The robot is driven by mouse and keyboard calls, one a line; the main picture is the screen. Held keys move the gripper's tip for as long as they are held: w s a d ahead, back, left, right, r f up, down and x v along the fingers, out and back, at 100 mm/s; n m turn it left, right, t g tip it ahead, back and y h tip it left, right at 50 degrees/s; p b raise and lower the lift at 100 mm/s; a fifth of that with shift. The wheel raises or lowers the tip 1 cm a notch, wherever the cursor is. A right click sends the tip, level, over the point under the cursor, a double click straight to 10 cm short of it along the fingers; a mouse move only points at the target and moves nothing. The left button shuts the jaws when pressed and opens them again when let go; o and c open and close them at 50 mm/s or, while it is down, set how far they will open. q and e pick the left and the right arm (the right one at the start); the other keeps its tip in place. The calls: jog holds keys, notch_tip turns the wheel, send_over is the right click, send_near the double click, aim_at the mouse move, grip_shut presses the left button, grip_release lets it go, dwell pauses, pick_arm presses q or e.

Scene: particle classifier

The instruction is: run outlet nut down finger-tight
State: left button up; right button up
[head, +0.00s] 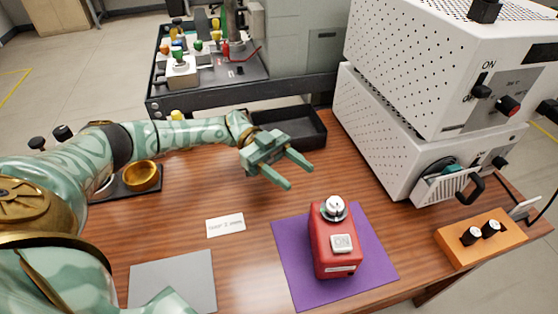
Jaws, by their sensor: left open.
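A red device (333,246) stands on a purple mat (291,258) at the front of the wooden table. A silver round fitting (334,208) with a dark centre sits on its top at the far end. I cannot tell for certain which part is the outlet nut. My left gripper (300,178) is open and empty, its two green fingers pointing right and down. It is above the table, behind and to the left of the red device, apart from it.
A black tray (322,129) lies behind my left gripper. White instrument boxes (378,134) stand at right, with an orange block with black knobs (497,251) in front. A white label card (226,225) and grey mat (202,270) lie left of the purple mat. A brass cup (142,178) stands further left.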

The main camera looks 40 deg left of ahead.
pick_arm(q)
jog(key=a, duration=0.3)
jog(key=a+b, duration=0.1)
jog(key=shift+w+a, duration=0.4)
jog(key=shift+r, duration=0.1)
